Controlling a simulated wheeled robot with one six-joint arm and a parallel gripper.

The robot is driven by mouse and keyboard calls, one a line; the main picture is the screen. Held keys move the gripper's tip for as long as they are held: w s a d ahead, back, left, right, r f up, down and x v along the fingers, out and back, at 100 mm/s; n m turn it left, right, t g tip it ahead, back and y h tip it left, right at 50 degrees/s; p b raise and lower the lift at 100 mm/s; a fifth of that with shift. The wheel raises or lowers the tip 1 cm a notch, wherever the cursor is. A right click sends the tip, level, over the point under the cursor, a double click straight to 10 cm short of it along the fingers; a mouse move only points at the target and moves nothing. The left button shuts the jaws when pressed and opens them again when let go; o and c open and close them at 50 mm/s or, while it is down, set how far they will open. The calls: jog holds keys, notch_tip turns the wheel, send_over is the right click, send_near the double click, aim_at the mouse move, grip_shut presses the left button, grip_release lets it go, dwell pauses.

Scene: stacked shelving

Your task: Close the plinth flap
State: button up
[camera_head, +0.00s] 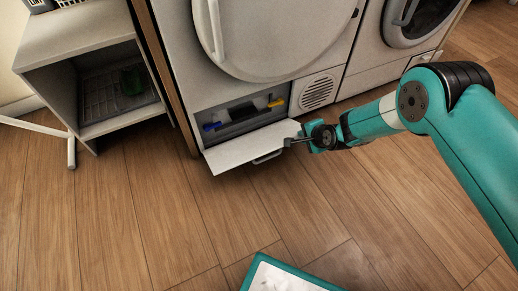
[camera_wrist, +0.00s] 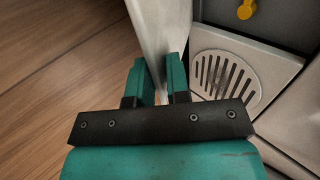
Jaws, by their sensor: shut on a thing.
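The plinth flap (camera_head: 238,150) is a pale panel low on the left machine. It stands open, swung down and outward, with a small handle (camera_head: 268,157) at its front edge. My gripper (camera_head: 291,142) is at the flap's right end. In the wrist view the flap (camera_wrist: 160,25) passes between the two green fingers of my gripper (camera_wrist: 160,66), which are shut on its edge. The compartment (camera_head: 240,124) behind the flap is exposed, with a blue item, a dark item and a yellow item inside.
A round vent grille (camera_head: 318,92) is just right of the compartment and also shows in the wrist view (camera_wrist: 222,72). A grey shelf unit (camera_head: 60,45) stands to the left.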

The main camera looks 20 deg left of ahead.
jog(key=shift+w+a+r+g+h+b, duration=0.35)
jog(key=shift+a+r+h, duration=0.1)
jog(key=shift+r, duration=0.15)
jog(key=shift+w+a+r+g+h+b, duration=0.25)
jog(key=shift+w+a+r+h+b, duration=0.15)
jog(key=shift+r, duration=0.2)
jog(key=shift+a+r, duration=0.15)
jog(key=shift+r, duration=0.25)
jog(key=b, duration=0.2)
jog(key=w+a+g+h+b, duration=0.1)
jog(key=shift+w+a+r+h+b, duration=0.2)
jog(key=shift+a+r+h+b, duration=0.05)
jog(key=shift+a+r+b, duration=0.1)
jog(key=shift+w+a+r+g+h+b, duration=0.2)
jog(key=shift+r+b, duration=0.1)
jog(key=shift+b, duration=0.15)
jog(key=shift+w+a+r+g+h+b, duration=0.1)
jog(key=shift+r+g+b, duration=0.15)
jog(key=shift+b, duration=0.15)
jog(key=shift+r, duration=0.35)
jog(key=o, duration=0.8)
